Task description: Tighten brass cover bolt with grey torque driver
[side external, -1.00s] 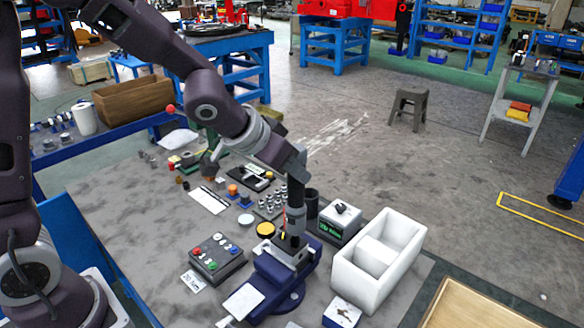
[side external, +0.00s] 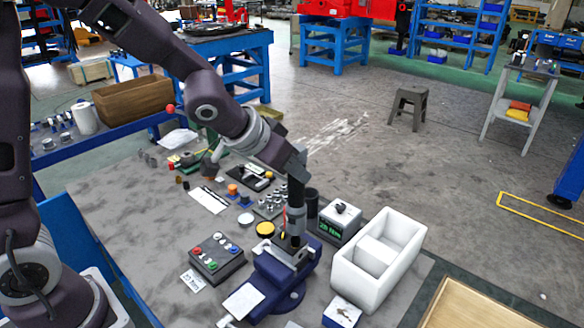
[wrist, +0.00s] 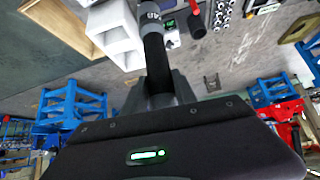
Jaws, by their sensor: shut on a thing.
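My gripper (side external: 297,167) is shut on the grey torque driver (side external: 295,213), which stands upright with its tip down over the blue vise (side external: 272,266). The driver has a black upper part and a grey lower sleeve; it also shows in the wrist view (wrist: 150,20), running away from my gripper (wrist: 160,92). The lower end of the driver meets the pale metal jaw area of the vise. The brass cover bolt cannot be made out there; the driver and vise hide that spot, so I cannot tell whether the tip is seated on it.
A white divided bin (side external: 378,262) and a white box with a green display (side external: 340,222) stand close to the right of the vise. A button box (side external: 217,257) lies to its left. A rack of metal sockets (side external: 269,206) is behind. Open grey tabletop lies at left.

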